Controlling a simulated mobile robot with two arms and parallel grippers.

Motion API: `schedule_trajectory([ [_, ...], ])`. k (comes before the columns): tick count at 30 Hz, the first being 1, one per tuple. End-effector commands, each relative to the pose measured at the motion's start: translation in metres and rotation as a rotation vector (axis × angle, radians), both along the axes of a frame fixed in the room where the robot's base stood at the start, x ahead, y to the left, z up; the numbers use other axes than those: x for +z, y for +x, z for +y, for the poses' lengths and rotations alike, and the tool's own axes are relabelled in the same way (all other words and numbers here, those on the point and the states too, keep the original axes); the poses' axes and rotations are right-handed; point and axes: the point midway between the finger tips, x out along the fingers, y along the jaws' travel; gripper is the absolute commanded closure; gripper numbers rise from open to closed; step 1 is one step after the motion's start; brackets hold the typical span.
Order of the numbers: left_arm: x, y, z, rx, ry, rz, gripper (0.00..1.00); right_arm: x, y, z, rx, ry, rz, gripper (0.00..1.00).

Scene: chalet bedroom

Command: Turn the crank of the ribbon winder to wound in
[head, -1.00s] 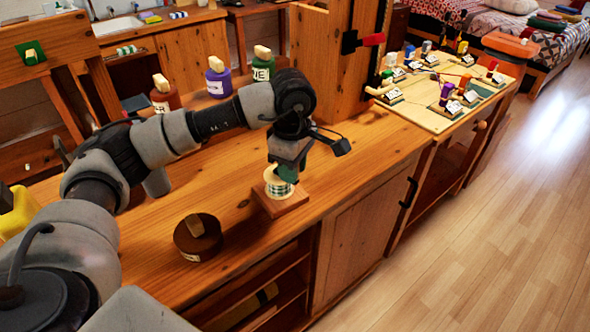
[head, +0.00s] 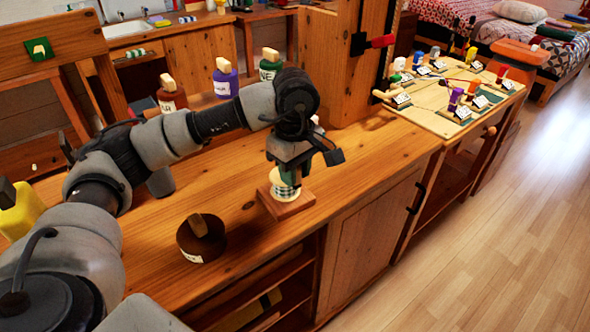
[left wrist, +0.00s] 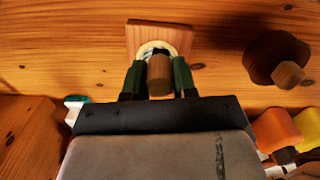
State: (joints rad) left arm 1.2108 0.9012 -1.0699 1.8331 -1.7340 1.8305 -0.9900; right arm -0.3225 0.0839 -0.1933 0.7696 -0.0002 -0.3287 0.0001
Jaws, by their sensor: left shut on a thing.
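The ribbon winder is a square wooden base (head: 300,206) with a pale spool of green-checked ribbon (head: 283,191) on top, standing on the wooden counter. My left gripper (head: 290,178) points down over the spool and hides most of its top. In the left wrist view, the gripper's green-padded fingers (left wrist: 159,80) stand on both sides of the crank's round wooden knob (left wrist: 160,76), shut on it. The base shows behind it in the left wrist view (left wrist: 180,36). The crank's arm and how far it is turned cannot be made out. My right gripper is not in view.
A dark round box with a wooden knob (head: 201,240) stands on the counter nearby. Several bottles, one purple (head: 225,80), stand behind my arm. A board with small labelled items (head: 432,118) lies to the right. The counter (head: 365,155) right of the winder is clear.

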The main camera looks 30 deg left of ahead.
Motion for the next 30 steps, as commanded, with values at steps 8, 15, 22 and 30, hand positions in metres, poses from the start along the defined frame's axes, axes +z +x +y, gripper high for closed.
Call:
schedule_trajectory([
  [8, 0.001, 0.0, 0.0, 0.002, 0.0, -0.002, 0.47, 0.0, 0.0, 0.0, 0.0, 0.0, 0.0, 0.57],
  [15, 0.001, 0.0, 0.0, 0.002, 0.0, -0.001, 0.47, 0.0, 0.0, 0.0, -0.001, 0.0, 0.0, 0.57],
  [22, 0.029, 0.001, 0.0, 0.001, 0.0, -0.005, 0.47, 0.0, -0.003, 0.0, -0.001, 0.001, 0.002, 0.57],
  [30, 0.083, 0.001, 0.0, 0.002, -0.002, -0.006, 0.47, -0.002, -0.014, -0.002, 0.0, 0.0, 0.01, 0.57],
])
